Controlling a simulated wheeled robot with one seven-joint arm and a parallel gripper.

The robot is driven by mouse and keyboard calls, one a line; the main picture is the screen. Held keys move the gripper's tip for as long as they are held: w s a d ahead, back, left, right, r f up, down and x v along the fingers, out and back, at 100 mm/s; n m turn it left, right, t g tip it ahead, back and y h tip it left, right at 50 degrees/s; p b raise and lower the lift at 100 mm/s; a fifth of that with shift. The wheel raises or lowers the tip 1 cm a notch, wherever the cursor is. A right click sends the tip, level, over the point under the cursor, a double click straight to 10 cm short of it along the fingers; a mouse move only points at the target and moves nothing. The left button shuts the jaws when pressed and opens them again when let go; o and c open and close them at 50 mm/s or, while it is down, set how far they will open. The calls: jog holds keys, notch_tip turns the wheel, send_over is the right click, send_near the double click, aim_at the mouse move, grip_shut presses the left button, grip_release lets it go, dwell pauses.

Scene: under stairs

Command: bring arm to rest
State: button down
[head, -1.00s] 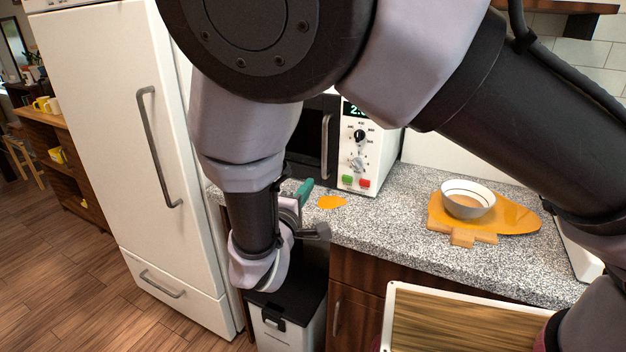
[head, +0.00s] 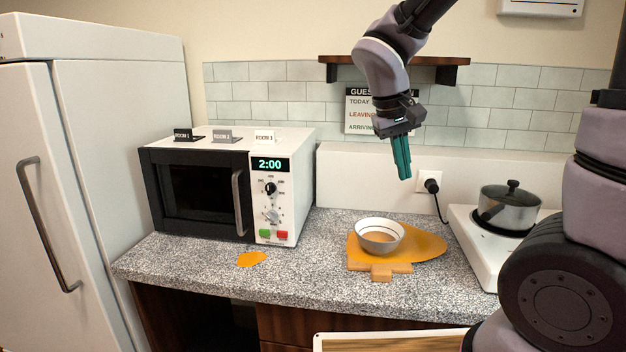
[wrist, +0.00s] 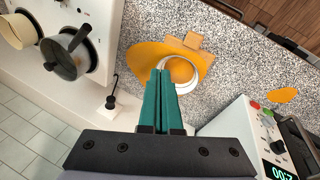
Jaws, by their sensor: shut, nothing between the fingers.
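My gripper (head: 402,158) hangs from my raised arm in the head view, above the back of the counter, with its teal fingers pointing down. The fingers are closed together with nothing between them; they also show in the wrist view (wrist: 160,85). The gripper is apart from everything below. A white bowl (head: 379,232) with brownish contents stands on a wooden board (head: 380,270), with an orange spill (head: 428,246) around it. In the wrist view the fingertips overlap the near edge of the bowl (wrist: 193,80).
A microwave (head: 282,190) showing 2:00 stands left on the speckled counter (head: 310,270). A fridge (head: 110,140) is farther left. A lidded pot (head: 508,210) sits on a white hob (head: 470,250) at right. A wall shelf (head: 340,62) and a notice (head: 357,115) are behind the gripper.

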jog(key=s+d+r+m+t+y, duration=0.5)
jog(key=s+d+r, duration=0.1)
jog(key=r, duration=0.5)
jog(key=shift+s+d+r+m, duration=0.2)
jog(key=shift+s+m, duration=0.1)
jog(key=shift+s, duration=0.35)
